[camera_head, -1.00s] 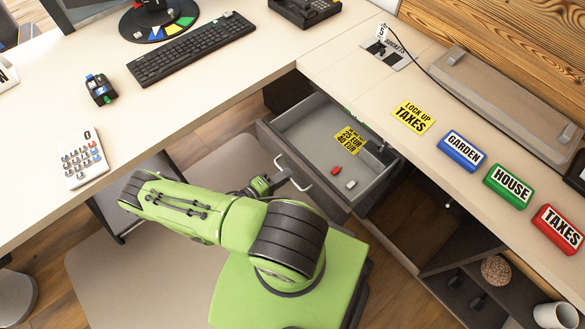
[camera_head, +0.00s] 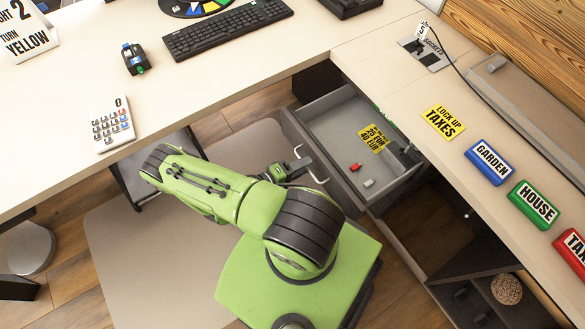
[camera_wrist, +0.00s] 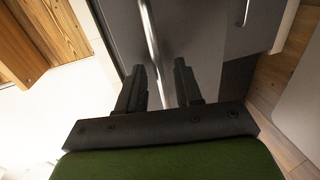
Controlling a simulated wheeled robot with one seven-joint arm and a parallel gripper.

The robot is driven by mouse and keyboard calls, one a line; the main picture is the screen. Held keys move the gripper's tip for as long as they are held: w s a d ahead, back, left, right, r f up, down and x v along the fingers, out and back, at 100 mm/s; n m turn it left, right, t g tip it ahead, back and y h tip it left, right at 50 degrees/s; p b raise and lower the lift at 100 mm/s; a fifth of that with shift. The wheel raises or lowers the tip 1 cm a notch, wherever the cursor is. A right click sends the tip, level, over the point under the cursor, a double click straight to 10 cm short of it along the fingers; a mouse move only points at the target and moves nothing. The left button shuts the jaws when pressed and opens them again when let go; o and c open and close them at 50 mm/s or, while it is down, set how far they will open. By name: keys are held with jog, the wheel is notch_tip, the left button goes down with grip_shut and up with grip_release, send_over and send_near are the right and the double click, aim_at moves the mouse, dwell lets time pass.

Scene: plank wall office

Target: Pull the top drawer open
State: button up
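The top drawer (camera_head: 338,116) under the right-hand desk stands pulled out, its inside visible. A yellow sign, a small red piece and a small grey piece lie in it. Its pale bar handle (camera_head: 318,160) is on the front face. My gripper (camera_head: 299,166) is at this handle, in front of the drawer. In the wrist view, the two dark fingers of my gripper (camera_wrist: 160,75) stand apart, with the handle bar (camera_wrist: 150,35) running down between them. Whether either finger touches the bar is hard to tell.
The desk (camera_head: 240,75) runs above, holding a keyboard (camera_head: 228,29) and a calculator (camera_head: 111,123). Coloured label blocks such as GARDEN (camera_head: 489,162) line the right-hand desk. An open dark compartment (camera_head: 425,230) is below the drawer.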

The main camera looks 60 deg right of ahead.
jog(key=p+v, duration=0.1)
jog(key=v, duration=1.4)
jog(key=shift+w+a+p, duration=0.25)
jog(key=shift+a+p, duration=0.1)
jog(key=shift+r, duration=0.1)
jog(key=w+a+r+t+y+p, duration=0.1)
jog(key=w+a+r+y+p, duration=0.15)
jog(key=r, duration=0.55)
jog(key=w+a+r+t+y+p, duration=0.15)
jog(key=r+y, duration=0.25)
jog(key=r, duration=0.5)
jog(key=w+a+r+t+y+p, duration=0.1)
jog(key=w+r+y+p, duration=0.15)
jog(key=r, duration=0.55)
jog(key=s+a+r+n+t+y+p, duration=0.1)
jog(key=s+r+t, duration=0.3)
jog(key=r, duration=0.7)
jog(key=s+a+r+n+t+y+p, duration=0.2)
jog(key=s+r, duration=0.4)
jog(key=r, duration=0.6)
jog(key=shift+s+n+t+y+p, duration=0.25)
jog(key=shift+n+t+y+p, duration=0.6)
jog(key=shift+t+y, duration=0.3)
